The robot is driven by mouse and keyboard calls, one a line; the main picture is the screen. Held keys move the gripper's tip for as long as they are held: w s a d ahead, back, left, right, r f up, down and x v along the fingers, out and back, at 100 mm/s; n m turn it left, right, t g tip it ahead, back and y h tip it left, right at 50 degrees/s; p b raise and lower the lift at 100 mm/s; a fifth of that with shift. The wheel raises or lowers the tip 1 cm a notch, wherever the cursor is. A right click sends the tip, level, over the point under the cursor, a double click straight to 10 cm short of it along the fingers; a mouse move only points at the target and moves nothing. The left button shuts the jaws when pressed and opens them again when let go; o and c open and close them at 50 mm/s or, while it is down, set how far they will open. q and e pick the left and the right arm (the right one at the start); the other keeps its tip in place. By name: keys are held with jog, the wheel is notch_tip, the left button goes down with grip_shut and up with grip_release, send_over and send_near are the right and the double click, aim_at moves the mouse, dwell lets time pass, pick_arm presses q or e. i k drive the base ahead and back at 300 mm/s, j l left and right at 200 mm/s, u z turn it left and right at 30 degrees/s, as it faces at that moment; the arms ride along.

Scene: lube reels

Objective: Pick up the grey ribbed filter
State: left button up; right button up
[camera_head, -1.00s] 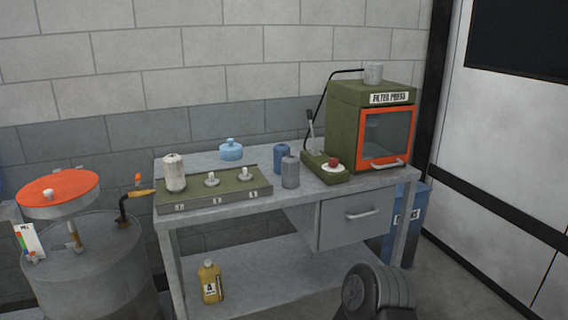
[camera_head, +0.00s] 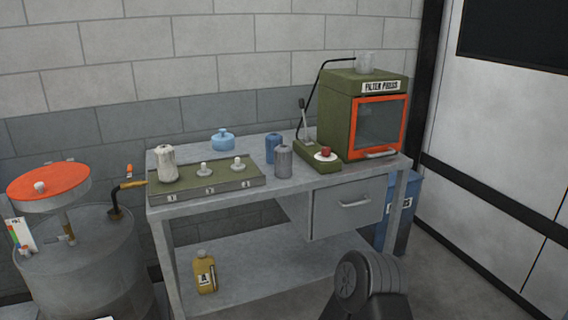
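A grey ribbed filter (camera_head: 283,161) stands upright on the bench top, between the green stud case and the filter press. A dark blue ribbed filter (camera_head: 273,148) stands close behind it, to the left. A pale, whitish filter (camera_head: 166,163) stands at the first position of the green case (camera_head: 215,189); two short white studs on the case are bare. Neither of my grippers is in view. A dark arm part (camera_head: 368,283), apparently mine, shows at the bottom right, in front of the bench and well below the filters.
A light blue jar (camera_head: 223,140) stands behind the case. A drum (camera_head: 80,260) is at left.

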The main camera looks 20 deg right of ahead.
aim_at(282, 172)
jog(key=i+j, duration=0.1)
jog(key=i, duration=1.4)
